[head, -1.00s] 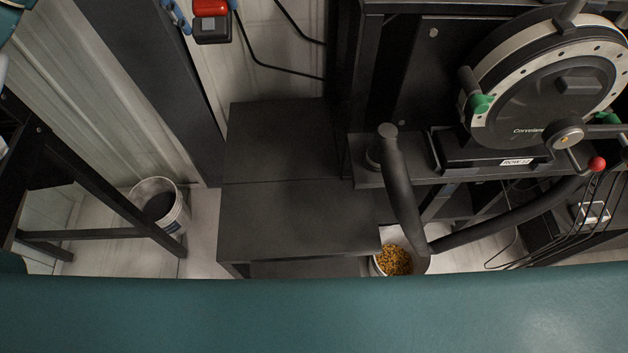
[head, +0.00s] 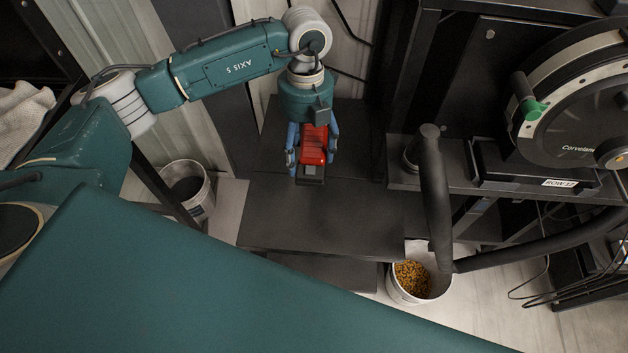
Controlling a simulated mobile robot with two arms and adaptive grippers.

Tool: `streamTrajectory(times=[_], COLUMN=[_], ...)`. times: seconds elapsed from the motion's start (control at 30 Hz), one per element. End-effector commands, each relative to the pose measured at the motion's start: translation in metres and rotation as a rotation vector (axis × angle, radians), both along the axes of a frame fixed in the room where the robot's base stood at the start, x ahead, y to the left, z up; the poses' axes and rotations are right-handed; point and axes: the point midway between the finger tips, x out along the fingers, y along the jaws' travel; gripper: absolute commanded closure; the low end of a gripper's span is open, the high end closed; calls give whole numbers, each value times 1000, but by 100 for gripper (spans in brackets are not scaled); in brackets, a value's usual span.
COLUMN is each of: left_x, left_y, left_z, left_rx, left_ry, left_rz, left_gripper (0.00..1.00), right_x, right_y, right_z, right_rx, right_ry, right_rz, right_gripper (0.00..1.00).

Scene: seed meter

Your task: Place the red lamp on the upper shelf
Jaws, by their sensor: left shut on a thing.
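The red lamp (head: 312,145), red with a dark base, is between the blue fingers of my left gripper (head: 312,160). The gripper is shut on it, one finger on each side, and points down the picture. The lamp shows over the dark shelf unit, near the line between its rear panel (head: 352,130) and its front board (head: 320,222). I cannot tell whether the lamp touches a surface, or which board is the upper shelf. A further board (head: 325,270) shows below the front one. My right gripper is not in view.
A round seed meter (head: 585,100) stands at the right, with a thick black hose (head: 436,195) beside the shelf. A bucket of yellow grain (head: 412,280) is below the hose. Another bucket (head: 188,190) stands at the left. The front board looks bare.

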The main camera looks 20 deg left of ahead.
Motion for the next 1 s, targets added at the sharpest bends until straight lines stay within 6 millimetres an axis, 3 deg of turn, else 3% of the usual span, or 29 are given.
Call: streamTrajectory(times=[0.2, 0.33, 0.63, 0.83, 1.0], left_x=[-1, -1, 0, 0, 1], left_y=[0, -1, 0, 0, 0], left_z=[-58, -85, -111, -140, -144], left_rx=[1, 0, 0, 0, 0], left_ry=[4, 2, 1, 1, -3], left_rz=[0, -2, -2, -2, -2], left_gripper=[64, 64, 64, 64, 64], right_x=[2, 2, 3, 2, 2], right_y=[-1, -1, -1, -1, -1], right_z=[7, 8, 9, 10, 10], right_rx=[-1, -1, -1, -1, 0], right_ry=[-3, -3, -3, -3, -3], right_rz=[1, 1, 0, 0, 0], right_gripper=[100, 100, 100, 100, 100])
